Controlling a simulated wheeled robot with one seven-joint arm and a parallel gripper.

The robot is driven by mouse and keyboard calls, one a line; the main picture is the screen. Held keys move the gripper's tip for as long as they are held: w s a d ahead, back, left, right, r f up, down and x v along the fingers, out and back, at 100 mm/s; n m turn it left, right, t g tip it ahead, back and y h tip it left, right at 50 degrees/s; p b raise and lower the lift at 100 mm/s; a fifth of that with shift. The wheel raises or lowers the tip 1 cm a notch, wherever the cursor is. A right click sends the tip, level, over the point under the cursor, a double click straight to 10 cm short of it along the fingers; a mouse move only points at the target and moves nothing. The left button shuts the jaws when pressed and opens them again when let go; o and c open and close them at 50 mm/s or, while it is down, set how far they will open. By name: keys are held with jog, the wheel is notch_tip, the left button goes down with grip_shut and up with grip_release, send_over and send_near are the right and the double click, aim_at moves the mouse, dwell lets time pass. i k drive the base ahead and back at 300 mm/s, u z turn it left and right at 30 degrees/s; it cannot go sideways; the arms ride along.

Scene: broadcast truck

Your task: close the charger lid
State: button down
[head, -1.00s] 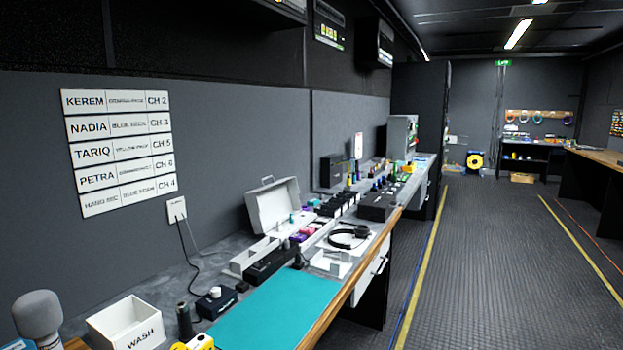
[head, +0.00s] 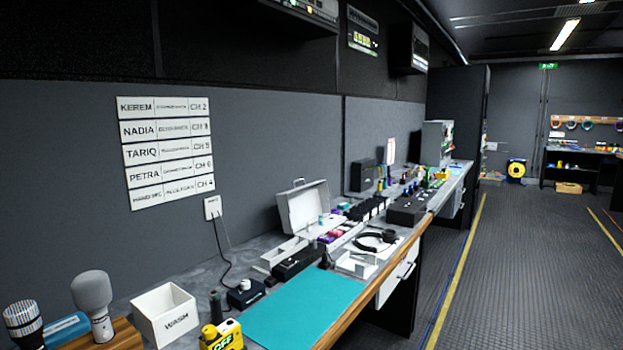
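A pale grey lid (head: 303,207) with a handle on its top edge stands raised at the back of the bench against the wall. It is the only open lid I can make out. Small coloured items sit in and around the low case in front of it. A long black unit (head: 297,262) lies nearer, and a row of black slotted units (head: 366,209) stands farther right; I cannot tell for sure which of these is the charger. My gripper is not in view.
The bench carries a teal mat (head: 305,307), a white WASH box (head: 165,314), a yellow device (head: 222,336), a grey foam-topped microphone (head: 92,300) and a black headset (head: 376,241). Its wooden front edge (head: 400,257) runs beside open floor (head: 530,270) on the right.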

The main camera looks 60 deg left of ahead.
aim_at(297, 206)
jog(key=u, duration=0.15)
jog(key=i, duration=1.05)
jog(key=u, duration=0.4)
jog(key=i, duration=1.2)
jog(key=u, duration=0.95)
jog(key=i, duration=0.9)
jog(key=u, duration=1.15)
jog(key=i, duration=0.6)
jog(key=u, duration=0.4)
